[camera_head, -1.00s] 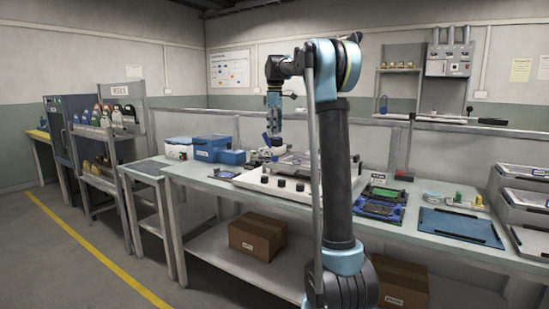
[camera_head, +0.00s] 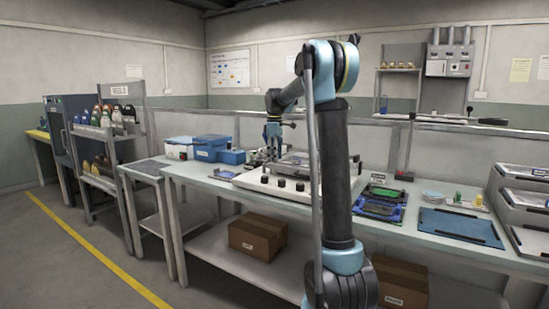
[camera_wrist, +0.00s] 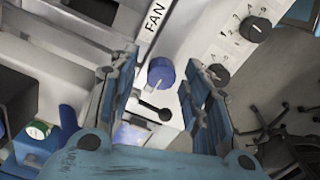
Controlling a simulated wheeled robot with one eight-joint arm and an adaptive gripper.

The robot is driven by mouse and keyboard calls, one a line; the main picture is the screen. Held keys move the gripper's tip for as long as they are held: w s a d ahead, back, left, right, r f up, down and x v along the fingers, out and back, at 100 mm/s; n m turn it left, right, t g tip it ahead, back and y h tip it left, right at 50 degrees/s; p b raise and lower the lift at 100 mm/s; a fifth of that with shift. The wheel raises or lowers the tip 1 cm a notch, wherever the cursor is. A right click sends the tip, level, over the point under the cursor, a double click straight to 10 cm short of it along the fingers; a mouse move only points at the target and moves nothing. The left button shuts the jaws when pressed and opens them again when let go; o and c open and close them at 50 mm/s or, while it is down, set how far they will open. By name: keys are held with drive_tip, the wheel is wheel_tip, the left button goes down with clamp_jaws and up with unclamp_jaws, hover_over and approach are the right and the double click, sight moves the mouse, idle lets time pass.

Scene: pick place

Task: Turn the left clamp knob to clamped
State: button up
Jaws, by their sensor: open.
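My gripper (camera_head: 272,143) points down over the left end of the white machine (camera_head: 250,182) on the bench. In the wrist view its jaws (camera_wrist: 160,58) are open and empty. A round blue knob (camera_wrist: 161,72), probably the left clamp knob, shows between the fingers with a gap on both sides. A black lever with a ball end (camera_wrist: 164,114) lies just below the knob in the picture. I cannot read the knob's setting. In the head view my gripper hides that spot.
A blue box (camera_head: 231,157) stands left of the machine. Blue trays (camera_head: 379,203) and a blue mat (camera_head: 455,226) lie to its right.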

clamp_jaws()
drive_tip(key=shift+m, duration=0.4)
drive_tip(key=m, duration=0.3)
drive_tip(key=shift+m, duration=0.4)
drive_tip(key=m, duration=0.4)
drive_tip(key=shift+w, duration=0.1)
drive_tip(key=m, duration=0.9)
drive_tip(key=shift+d, duration=0.1)
drive_tip(key=shift+m, duration=0.3)
